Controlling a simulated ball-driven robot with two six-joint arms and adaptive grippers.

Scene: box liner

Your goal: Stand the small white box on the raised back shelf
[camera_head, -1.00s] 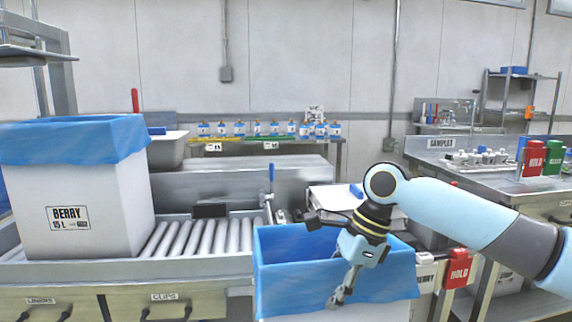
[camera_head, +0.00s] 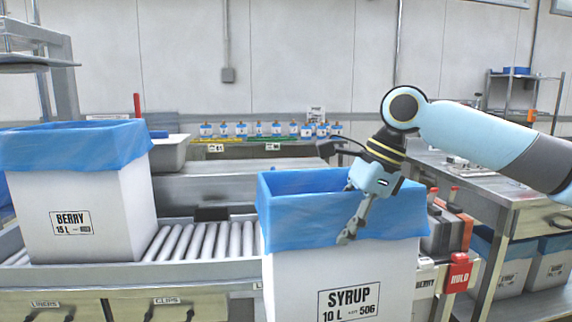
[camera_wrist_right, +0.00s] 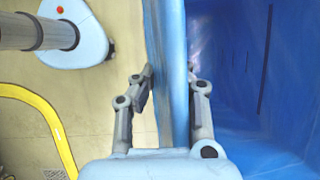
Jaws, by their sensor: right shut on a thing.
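The small white box (camera_head: 300,285), labelled SYRUP 10 L with a blue liner folded over its rim, is upright at front centre in the head view. My right gripper (camera_head: 350,236) is shut on its near wall, one finger inside and one outside. The right wrist view shows the fingers (camera_wrist_right: 172,85) on either side of the blue-covered wall (camera_wrist_right: 173,60). The box's bottom is out of frame. A raised metal shelf (camera_head: 240,162) lies behind the rollers and looks clear; the box hides its right part. My left gripper is not in view.
A larger white box labelled BERRY (camera_head: 110,200), blue-lined, stands on the roller conveyor (camera_head: 195,236) at left. The rollers right of it are clear. Several small bottles (camera_head: 257,130) stand on a far rack.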

